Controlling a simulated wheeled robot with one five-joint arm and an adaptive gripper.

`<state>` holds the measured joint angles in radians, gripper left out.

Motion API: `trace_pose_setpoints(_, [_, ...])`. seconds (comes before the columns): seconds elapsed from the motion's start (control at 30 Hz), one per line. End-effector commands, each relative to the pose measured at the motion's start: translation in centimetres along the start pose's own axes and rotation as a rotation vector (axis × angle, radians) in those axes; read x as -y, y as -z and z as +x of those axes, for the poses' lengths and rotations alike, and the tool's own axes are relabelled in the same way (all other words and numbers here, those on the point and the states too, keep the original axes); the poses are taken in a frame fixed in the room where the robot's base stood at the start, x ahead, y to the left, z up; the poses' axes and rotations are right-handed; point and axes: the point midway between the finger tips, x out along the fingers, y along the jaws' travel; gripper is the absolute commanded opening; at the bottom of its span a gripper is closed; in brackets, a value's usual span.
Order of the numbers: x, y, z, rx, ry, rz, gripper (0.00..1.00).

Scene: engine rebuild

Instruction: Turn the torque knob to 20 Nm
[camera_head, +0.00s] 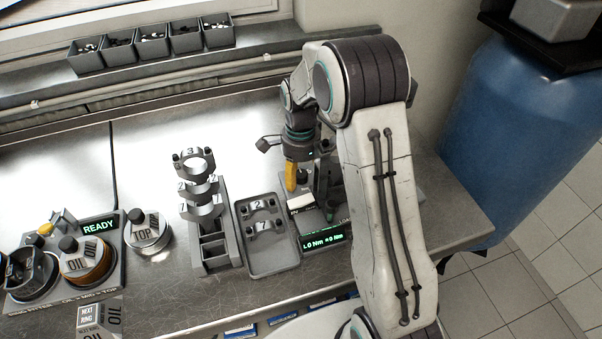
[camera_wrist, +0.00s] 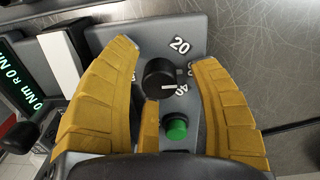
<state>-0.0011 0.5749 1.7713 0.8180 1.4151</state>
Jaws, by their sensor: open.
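The torque knob (camera_wrist: 160,76) is black and round, on a grey panel in the wrist view. Its white mark lies toward the knob's lower right, away from the "20" label (camera_wrist: 180,46) above it. My gripper (camera_wrist: 165,54) is open, with yellow fingers on either side of the knob and a visible gap to each. In the head view my gripper (camera_head: 291,176) points down over the torque station, and the knob is hidden there. The green display (camera_head: 323,240) appears to read 0 Nm for L and R.
A green button (camera_wrist: 177,129) sits just below the knob, close to my fingers. Left of the station are a grey tray (camera_head: 270,268) and a ring rack (camera_head: 216,250). A TOP ring stand (camera_head: 147,238) and an OIL pot (camera_head: 84,262) stand farther left.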

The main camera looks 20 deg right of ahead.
Motion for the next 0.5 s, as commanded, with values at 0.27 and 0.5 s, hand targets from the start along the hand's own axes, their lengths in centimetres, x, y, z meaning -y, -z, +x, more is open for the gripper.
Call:
trace_pose_setpoints(0.27, [-0.01, 0.0, 0.02, 0.0, 0.0, 0.0, 0.54])
trace_pose_setpoints(0.5, [-0.01, 0.0, 0.01, 0.0, 0.0, 0.0, 0.33])
